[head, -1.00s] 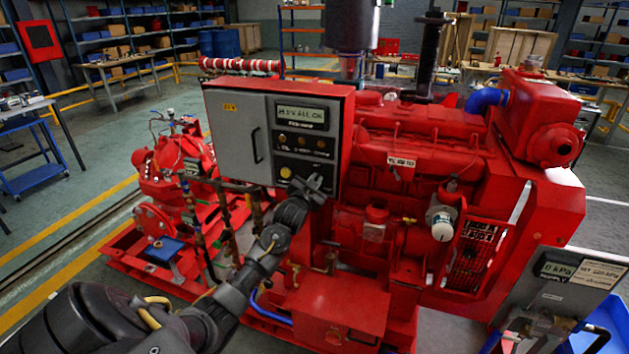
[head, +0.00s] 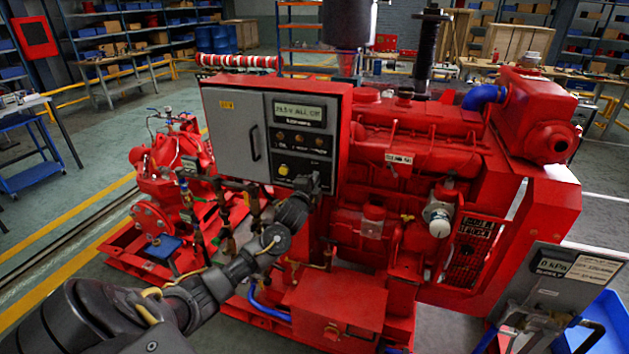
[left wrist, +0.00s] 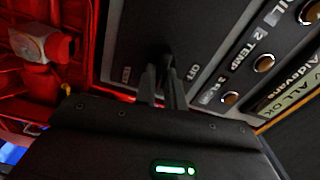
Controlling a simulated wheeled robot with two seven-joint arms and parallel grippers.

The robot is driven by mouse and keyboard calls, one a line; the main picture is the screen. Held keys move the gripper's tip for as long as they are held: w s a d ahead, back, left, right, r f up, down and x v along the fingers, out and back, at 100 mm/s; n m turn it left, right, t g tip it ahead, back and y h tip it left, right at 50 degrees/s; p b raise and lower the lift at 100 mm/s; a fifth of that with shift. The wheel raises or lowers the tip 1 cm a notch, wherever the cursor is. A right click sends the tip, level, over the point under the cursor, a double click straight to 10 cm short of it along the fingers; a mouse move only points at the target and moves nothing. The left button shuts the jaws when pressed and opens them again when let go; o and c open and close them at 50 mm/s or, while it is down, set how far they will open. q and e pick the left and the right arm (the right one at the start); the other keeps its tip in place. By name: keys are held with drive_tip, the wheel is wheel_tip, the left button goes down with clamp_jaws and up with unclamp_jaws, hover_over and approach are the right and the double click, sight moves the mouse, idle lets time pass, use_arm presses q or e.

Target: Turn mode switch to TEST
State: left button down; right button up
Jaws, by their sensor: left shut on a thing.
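The grey control cabinet (head: 236,130) on the red pumpset carries a black panel (head: 304,140). My left gripper (head: 317,182) is at the panel's lower right corner, shut on the mode switch and hiding it in the head view. In the left wrist view, the gripper's dark fingers (left wrist: 165,85) close around the small dark switch knob (left wrist: 166,61). An OFF label (left wrist: 193,72) is right of the fingers, and a small label (left wrist: 127,74) is on the left. The knob's pointing direction cannot be made out. My right gripper is not seen.
A yellow button (head: 283,170) is left of the gripper on the panel. A lit display (head: 300,114) is above it. The red engine (head: 430,150) stands right of the cabinet. A grey gauge box (head: 550,285) and blue bin (head: 606,315) are at the lower right.

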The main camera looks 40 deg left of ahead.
use_arm(q)
drive_tip(key=shift+f+m, duration=0.1)
drive_tip(key=shift+m, duration=0.7)
drive_tip(key=c, duration=1.5)
unclamp_jaws()
drive_tip(key=shift+s+f, duration=0.1)
drive_tip(key=shift+b+v, duration=1.45)
drive_tip(key=shift+v, duration=3.85)
